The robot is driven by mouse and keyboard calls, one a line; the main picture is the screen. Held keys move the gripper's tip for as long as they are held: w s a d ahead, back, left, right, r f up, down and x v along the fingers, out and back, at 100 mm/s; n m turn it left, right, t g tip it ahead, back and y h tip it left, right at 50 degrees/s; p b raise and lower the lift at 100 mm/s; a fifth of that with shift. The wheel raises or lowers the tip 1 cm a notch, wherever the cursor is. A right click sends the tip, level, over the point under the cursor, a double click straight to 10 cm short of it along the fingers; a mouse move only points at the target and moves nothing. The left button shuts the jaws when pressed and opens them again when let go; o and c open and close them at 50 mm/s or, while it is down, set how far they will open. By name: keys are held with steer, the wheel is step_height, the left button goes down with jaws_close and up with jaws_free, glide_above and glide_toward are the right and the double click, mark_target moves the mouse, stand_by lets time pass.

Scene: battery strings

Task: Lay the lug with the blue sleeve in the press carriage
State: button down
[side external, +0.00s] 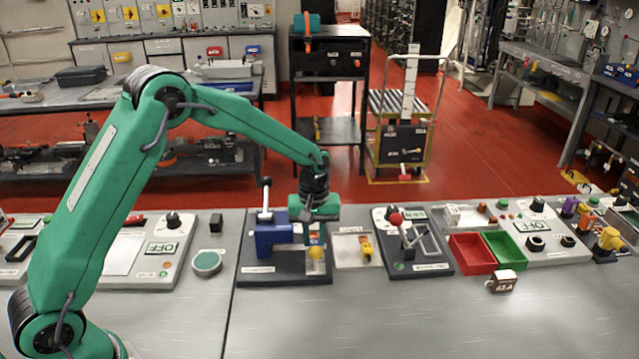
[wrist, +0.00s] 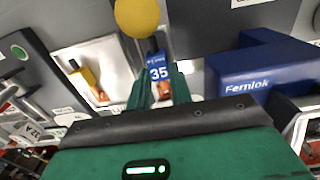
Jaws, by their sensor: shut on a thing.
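The lug with the blue sleeve (wrist: 158,68), marked 35, is between the green fingers of my gripper (wrist: 158,92) in the wrist view. Its copper part shows close to the fingers. In the side view my gripper (side external: 315,238) points down just right of the blue press (side external: 273,236), over the press's dark base (side external: 285,276). The press also shows in the wrist view (wrist: 265,72), marked Fernlok. A yellow ball knob (side external: 316,253) is close by the fingertips, and it shows in the wrist view (wrist: 137,18). The carriage is not clearly visible, so contact with the lug cannot be told.
A shallow white tray (side external: 343,259) right of the press holds a lug with a yellow sleeve (side external: 366,248). Further right are a red-knobbed lever device (side external: 418,262), a red bin (side external: 472,264) and a green bin (side external: 505,262). The front of the bench is mostly clear.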

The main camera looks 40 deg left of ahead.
steer(key=c, duration=1.2)
jaws_free()
steer(key=shift+o, duration=0.2)
step_height(320, 180, up, 8)
steer(key=shift+f, duration=0.25)
steer(key=shift+r, duration=0.1)
steer(key=shift+r, duration=0.1)
